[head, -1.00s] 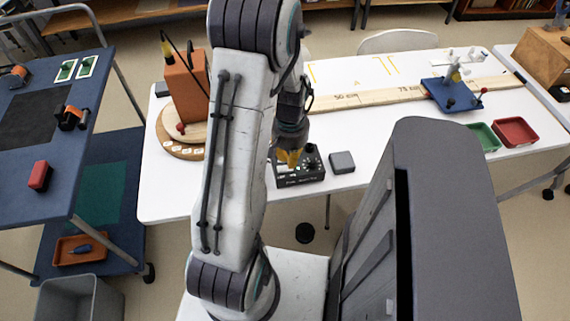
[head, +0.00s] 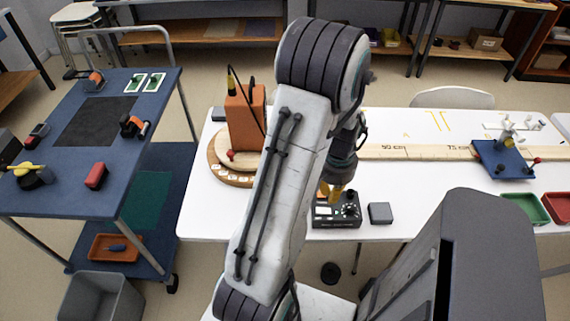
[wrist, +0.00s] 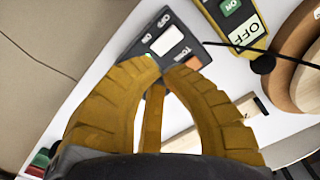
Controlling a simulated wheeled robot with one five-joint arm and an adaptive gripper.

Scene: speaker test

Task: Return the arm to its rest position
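My arm rises through the middle of the head view, bends at the elbow, and its forearm reaches out over the white table (head: 210,215). My gripper (head: 332,192) points down at the dark control box (head: 336,222), seemingly just above or behind it; I cannot tell whether they touch. In the wrist view, the yellow fingers of my gripper (wrist: 165,74) converge with their tips together. Nothing shows held between them. The control box (wrist: 165,42), with its switch labels, lies beyond the tips.
An orange upright block (head: 245,118) stands on a round wooden base left of my forearm. A small grey box (head: 380,213) is right of the control box. A blue cart (head: 65,190) stands left, and a blue stand (head: 500,160) sits on the right of the table.

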